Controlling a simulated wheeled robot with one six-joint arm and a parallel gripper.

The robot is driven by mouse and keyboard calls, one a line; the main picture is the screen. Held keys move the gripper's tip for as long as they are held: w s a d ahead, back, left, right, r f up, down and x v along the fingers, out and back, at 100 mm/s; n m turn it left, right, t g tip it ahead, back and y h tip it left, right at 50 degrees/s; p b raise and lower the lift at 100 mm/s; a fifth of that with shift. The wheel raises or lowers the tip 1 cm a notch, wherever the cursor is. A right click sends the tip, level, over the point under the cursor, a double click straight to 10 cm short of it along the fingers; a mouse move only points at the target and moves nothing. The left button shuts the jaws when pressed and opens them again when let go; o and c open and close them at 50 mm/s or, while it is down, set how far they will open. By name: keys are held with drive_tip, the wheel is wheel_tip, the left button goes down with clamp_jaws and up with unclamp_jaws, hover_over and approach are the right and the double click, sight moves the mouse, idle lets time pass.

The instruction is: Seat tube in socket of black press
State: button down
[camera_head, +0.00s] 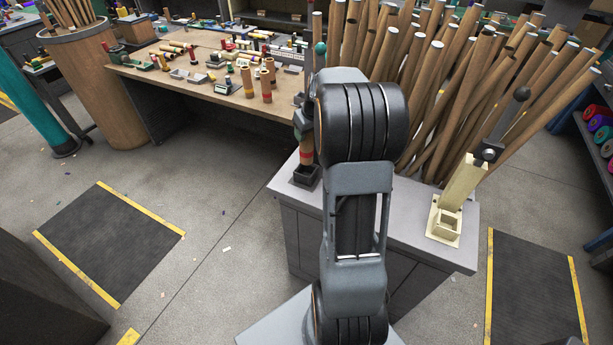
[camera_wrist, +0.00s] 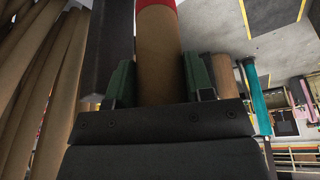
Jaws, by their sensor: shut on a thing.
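The black press stands on the left part of the grey cabinet top, its square socket (camera_head: 306,176) low at the front; a green knob (camera_head: 320,48) shows above it. A brown cardboard tube (camera_head: 306,146) with a red and a yellowish band stands upright over the socket. I cannot tell whether its lower end is inside the socket or just above it. In the wrist view the tube (camera_wrist: 158,50) lies between the green pads of my gripper (camera_wrist: 158,82), which is shut on it. The black press's dark column (camera_wrist: 112,45) is close on the left. My arm hides much of the press.
A cream press (camera_head: 447,218) with a dark knob stands on the right of the grey cabinet top (camera_head: 400,208). Many long cardboard tubes (camera_head: 450,85) lean behind it. A wooden workbench (camera_head: 215,95) with small parts is at the back left. The floor at left is open.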

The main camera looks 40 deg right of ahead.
sight(307, 153)
drive_tip(key=shift+f+b, duration=1.35)
drive_tip(key=shift+f, duration=0.25)
drive_tip(key=shift+f+b, duration=2.4)
drive_tip(key=shift+f, duration=0.5)
idle(1.8)
drive_tip(key=shift+c, duration=2.2)
unclamp_jaws()
drive_tip(key=shift+c, duration=0.2)
drive_tip(key=shift+c, duration=0.7)
drive_tip(key=shift+c, duration=0.8)
